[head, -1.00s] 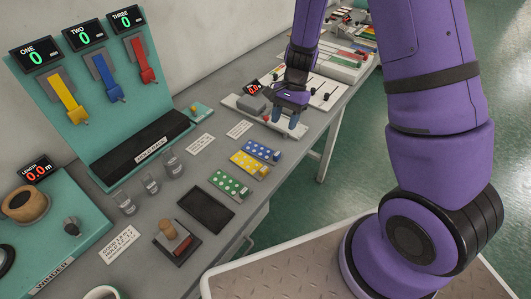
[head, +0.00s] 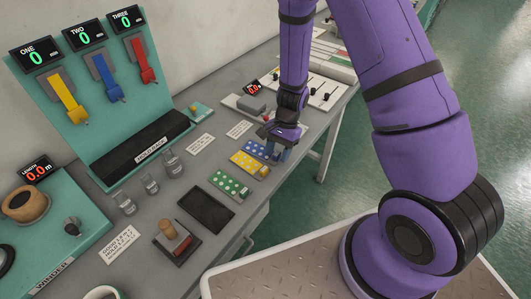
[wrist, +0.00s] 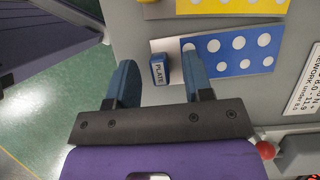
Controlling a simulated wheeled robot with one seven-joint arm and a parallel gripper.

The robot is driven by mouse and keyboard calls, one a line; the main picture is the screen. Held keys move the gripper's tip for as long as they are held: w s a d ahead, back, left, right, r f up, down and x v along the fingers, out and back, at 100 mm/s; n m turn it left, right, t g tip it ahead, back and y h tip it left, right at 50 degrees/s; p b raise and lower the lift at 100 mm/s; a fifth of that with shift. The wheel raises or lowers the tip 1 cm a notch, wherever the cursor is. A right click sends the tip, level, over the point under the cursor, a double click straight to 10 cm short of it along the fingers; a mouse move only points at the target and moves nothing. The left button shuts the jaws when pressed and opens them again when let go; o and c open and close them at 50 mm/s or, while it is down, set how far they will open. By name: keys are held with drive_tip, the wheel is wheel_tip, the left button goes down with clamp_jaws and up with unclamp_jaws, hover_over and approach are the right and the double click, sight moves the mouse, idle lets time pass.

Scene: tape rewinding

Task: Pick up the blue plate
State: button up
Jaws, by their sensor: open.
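The blue plate (head: 259,149) with white dots lies flat on the grey bench, the farthest of a row of three dotted plates. In the wrist view the blue plate (wrist: 232,55) shows at the upper right, with a small blue block marked PLATE (wrist: 159,71) at its left end. My gripper (head: 279,154) is above the bench at the plate's right end and partly covers it. In the wrist view my gripper (wrist: 159,62) is open, with one finger on each side of the block. I cannot tell how far above it the fingertips are.
The yellow plate (head: 248,164) and green plate (head: 228,184) lie close by on the near side. A red ball (wrist: 265,150) shows near the gripper in the wrist view. The bench's front edge is close.

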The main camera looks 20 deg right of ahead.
drive_tip(key=shift+f, duration=0.1)
drive_tip(key=shift+c, duration=0.2)
clamp_jaws()
